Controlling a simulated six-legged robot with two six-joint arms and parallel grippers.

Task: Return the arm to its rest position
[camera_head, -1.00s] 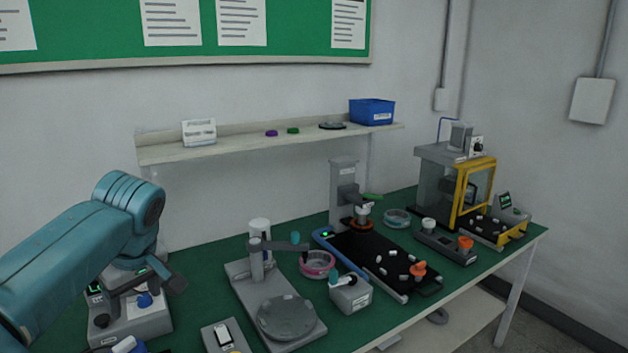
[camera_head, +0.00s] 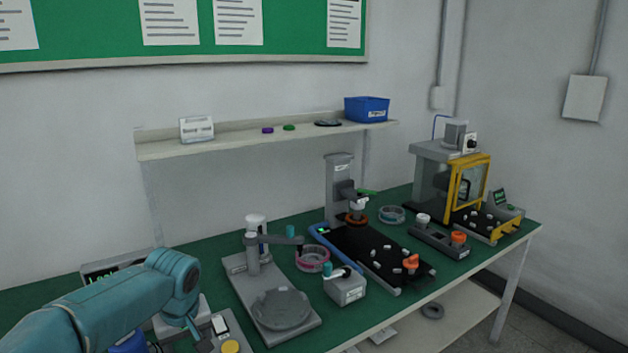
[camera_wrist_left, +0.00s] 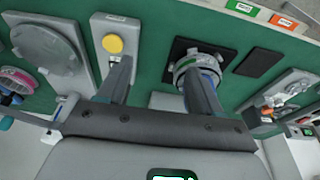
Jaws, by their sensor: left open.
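My teal left arm comes in low at the left of the head view. Its gripper (camera_head: 197,334) hangs at the bottom edge, partly hidden by the arm, close to the box with a yellow button (camera_head: 230,347). In the left wrist view the two fingers of the left gripper (camera_wrist_left: 163,82) stand wide apart with nothing between them. The button box (camera_wrist_left: 113,44) lies beyond one finger. A round metal part on a black pad (camera_wrist_left: 217,50) lies beyond the other; I cannot tell whether they touch. My right gripper is not in view.
A fixture with a round plate (camera_head: 282,309) stands right of the arm. A small grey box (camera_head: 345,286), a black tray (camera_head: 385,257) and a yellow-framed machine (camera_head: 450,185) stand farther right. A shelf (camera_head: 220,147) with a blue bin (camera_head: 367,109) runs along the wall.

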